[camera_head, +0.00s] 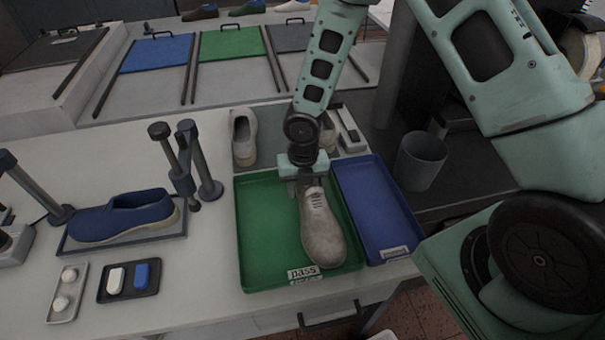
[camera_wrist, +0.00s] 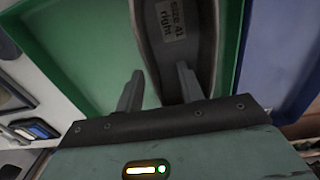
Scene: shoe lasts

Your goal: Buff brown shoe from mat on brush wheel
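A grey-beige lace-up shoe (camera_head: 322,232) lies in the green tray (camera_head: 255,240) labelled "pass", toe towards the front. My gripper (camera_head: 308,185) is down at its heel end. In the wrist view the fingers (camera_wrist: 158,85) are spread, the left one by the shoe's outer side, the right one over the opening. The insole (camera_wrist: 172,35) reads "size 41 right". The fingers do not look closed on the shoe. A dark brown shoe (camera_head: 200,12) sits at the far back. A pale round, wheel-like part (camera_head: 582,52) shows at the far right; I cannot tell if it is a brush.
A blue tray (camera_head: 375,205) adjoins the green one. Behind them a grey mat (camera_head: 272,135) bears a beige shoe (camera_head: 243,137) and another, mostly hidden. A blue shoe (camera_head: 125,215) lies left beside upright posts (camera_head: 195,160). A grey bin (camera_head: 420,160) stands right.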

